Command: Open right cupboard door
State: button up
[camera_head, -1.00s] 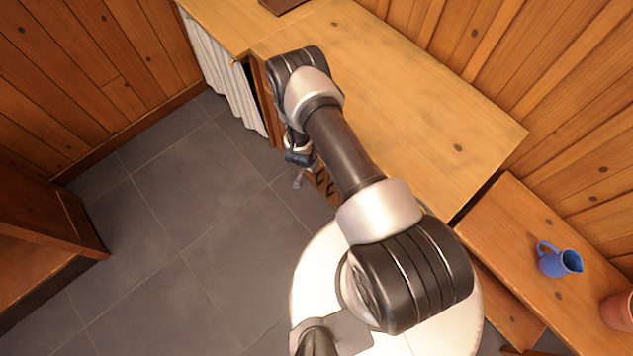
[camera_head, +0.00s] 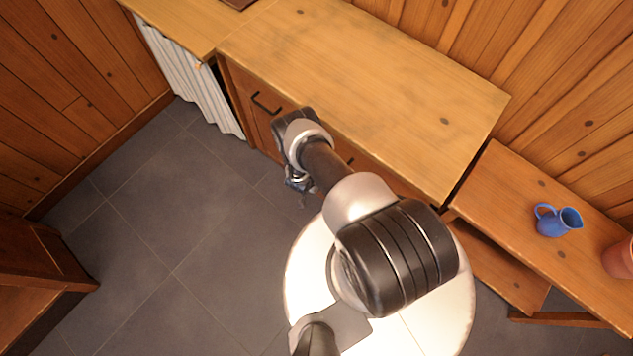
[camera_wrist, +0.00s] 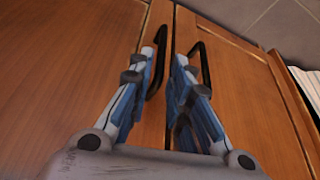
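In the wrist view, two wooden cupboard doors meet at a vertical seam. The picture seems turned over, with floor at the top, so the right cupboard door (camera_wrist: 70,60) appears on the left and the left door (camera_wrist: 245,95) on the right. The right door's black bar handle (camera_wrist: 158,68) shows between the fingers of my gripper (camera_wrist: 166,58), close to one finger; contact cannot be told. The left door's handle (camera_wrist: 204,62) is outside the other finger. My gripper is open.
The cupboard's wooden top (camera_head: 370,90) extends above the doors. A white curtain (camera_head: 190,75) hangs at left. A lower bench (camera_head: 510,215) at right holds a blue jug (camera_head: 556,220). Grey floor (camera_head: 180,220) at left is clear.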

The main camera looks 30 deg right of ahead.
jog(key=b+x, duration=0.3)
jog(key=x, duration=0.2)
jog(key=shift+w+f, duration=0.1)
jog(key=shift+f, duration=0.25)
jog(key=shift+c, duration=0.3)
grip_shut()
